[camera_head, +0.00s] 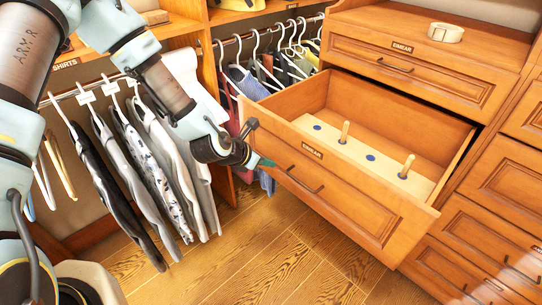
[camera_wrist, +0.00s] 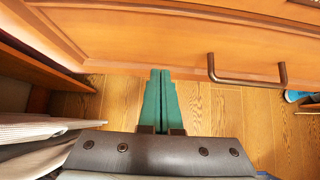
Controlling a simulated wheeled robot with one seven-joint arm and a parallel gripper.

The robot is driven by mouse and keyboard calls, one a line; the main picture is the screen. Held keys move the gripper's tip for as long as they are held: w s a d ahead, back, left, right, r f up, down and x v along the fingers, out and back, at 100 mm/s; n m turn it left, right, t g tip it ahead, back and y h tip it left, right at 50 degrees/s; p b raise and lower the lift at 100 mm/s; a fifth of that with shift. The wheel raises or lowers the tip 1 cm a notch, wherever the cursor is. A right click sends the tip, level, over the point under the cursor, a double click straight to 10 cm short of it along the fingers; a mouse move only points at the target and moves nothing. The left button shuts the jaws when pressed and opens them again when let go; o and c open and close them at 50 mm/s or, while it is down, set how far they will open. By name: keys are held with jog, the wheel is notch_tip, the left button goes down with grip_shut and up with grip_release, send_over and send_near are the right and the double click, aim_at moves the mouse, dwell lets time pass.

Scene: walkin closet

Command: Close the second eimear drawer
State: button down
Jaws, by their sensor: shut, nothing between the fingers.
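The second drawer (camera_head: 350,200), labelled EIMEAR, stands pulled well out below a closed top drawer (camera_head: 400,68) with the same label. Its wooden front (camera_wrist: 140,40) and dark bar handle (camera_wrist: 247,80) show in the wrist view. The handle also shows in the head view (camera_head: 305,180). My gripper (camera_head: 268,163) is at the left part of the drawer front, left of the handle. Its green fingers (camera_wrist: 160,74) are together and empty, with their tips close to the drawer front's edge in the wrist view. Whether they touch it I cannot tell.
Inside the drawer is a pale board (camera_head: 380,165) with wooden pegs and blue spots. Clothes on hangers (camera_head: 155,165) hang left of the drawer, near my arm. More drawers (camera_head: 490,235) stand at the right. The wooden floor (camera_head: 270,255) in front is clear.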

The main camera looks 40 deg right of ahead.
jog(key=shift+d, duration=0.8)
jog(key=shift+d, duration=0.1)
